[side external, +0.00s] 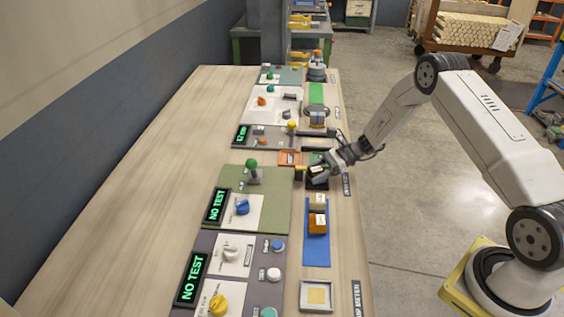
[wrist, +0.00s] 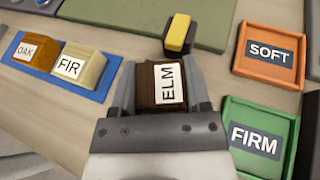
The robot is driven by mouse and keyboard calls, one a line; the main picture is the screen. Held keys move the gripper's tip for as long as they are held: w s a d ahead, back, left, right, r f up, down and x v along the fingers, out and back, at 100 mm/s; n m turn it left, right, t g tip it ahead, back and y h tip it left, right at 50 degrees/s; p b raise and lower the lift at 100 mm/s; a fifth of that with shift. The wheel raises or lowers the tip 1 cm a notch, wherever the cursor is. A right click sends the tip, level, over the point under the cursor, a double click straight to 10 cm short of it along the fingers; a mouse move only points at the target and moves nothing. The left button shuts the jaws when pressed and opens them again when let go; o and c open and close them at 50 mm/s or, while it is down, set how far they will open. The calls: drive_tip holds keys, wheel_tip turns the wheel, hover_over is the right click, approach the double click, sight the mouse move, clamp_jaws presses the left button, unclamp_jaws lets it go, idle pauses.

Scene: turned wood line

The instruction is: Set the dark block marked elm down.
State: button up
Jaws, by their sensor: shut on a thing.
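The dark brown block marked ELM (wrist: 145,85) is between the two fingers of my gripper (wrist: 160,92) in the wrist view, its white label facing the camera. In the side external view my gripper (side external: 318,172) is shut on this block low over the table, just on the near side of the orange and green trays. I cannot tell whether the block's underside touches the table. The orange tray marked SOFT (wrist: 246,67) and the green tray marked FIRM (wrist: 236,110) lie to the right in the wrist view, both empty.
A blue mat (side external: 317,257) holds the blocks marked OAK (wrist: 40,42) and FIR (wrist: 92,72). A yellow-topped piece (wrist: 178,34) stands close beyond the held block. Panels with knobs and NO TEST displays (side external: 190,279) line the table. The table's left side is bare.

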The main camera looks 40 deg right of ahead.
drive_tip(key=shift+f, duration=0.3)
drive_tip(key=shift+f, duration=0.15)
drive_tip(key=o, duration=1.2)
drive_tip(key=shift+o, duration=0.2)
drive_tip(key=shift+d+r, duration=0.15)
drive_tip(key=shift+r, duration=0.05)
drive_tip(key=v, duration=1.1)
drive_tip(key=shift+s+d+r, duration=0.1)
drive_tip(key=shift+s+d, duration=0.1)
drive_tip(key=shift+d, duration=0.1)
